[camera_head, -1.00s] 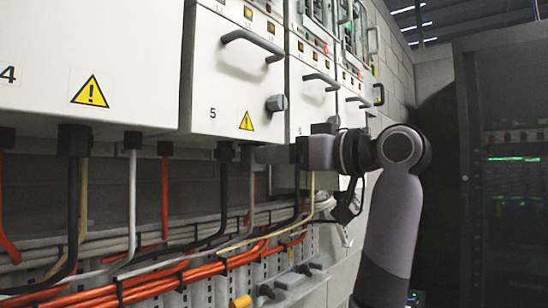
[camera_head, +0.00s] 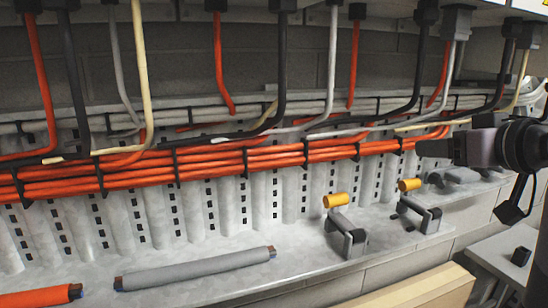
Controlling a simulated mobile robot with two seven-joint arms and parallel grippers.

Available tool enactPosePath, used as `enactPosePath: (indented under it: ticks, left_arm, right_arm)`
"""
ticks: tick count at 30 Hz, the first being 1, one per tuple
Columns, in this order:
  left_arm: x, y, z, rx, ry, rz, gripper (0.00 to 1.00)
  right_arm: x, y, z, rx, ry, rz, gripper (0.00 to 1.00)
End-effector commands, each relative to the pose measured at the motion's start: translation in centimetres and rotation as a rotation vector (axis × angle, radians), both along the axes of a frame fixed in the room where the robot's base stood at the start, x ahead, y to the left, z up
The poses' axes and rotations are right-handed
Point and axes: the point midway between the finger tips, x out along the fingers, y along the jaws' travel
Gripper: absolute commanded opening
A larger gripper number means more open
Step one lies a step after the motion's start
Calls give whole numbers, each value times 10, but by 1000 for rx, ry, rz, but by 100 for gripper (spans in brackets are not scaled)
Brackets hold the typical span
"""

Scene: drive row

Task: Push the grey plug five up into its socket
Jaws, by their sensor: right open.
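A row of plugs with hanging cables runs along the underside of the cabinets at the top. A large dark grey plug (camera_head: 457,20) with a grey cable hangs at the upper right. Another grey cable (camera_head: 331,65) hangs left of it. No cabinet number shows, so I cannot tell which one is plug five, nor whether any plug is fully seated; the sockets are hidden. My right gripper (camera_head: 424,148) comes in from the right, its dark fingers pointing left. It is open, below the large plug and in front of the orange cable bundle. My left gripper is not in view.
Orange cables (camera_head: 215,160) run along the perforated wall. The grey shelf below holds a grey cable piece (camera_head: 195,270), an orange piece (camera_head: 40,295) and two brackets with orange-yellow ends (camera_head: 337,200) (camera_head: 410,185). A cardboard-coloured box (camera_head: 420,290) stands at the lower right.

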Motion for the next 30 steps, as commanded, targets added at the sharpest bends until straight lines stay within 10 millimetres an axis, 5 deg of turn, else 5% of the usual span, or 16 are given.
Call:
enactPosePath:
  ticks: [3, 14, 21, 30]
  left_arm:
    - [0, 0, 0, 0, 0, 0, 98]
    - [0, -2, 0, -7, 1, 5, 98]
    - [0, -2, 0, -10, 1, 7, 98]
    - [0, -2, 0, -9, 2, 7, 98]
  right_arm:
    - [-3, 6, -60, -25, 95, -18, 62]
    - [-49, 22, -213, -98, 345, -57, 62]
    - [-107, 32, -297, -142, 507, -68, 62]
    - [-199, 44, -375, -189, 702, -71, 62]
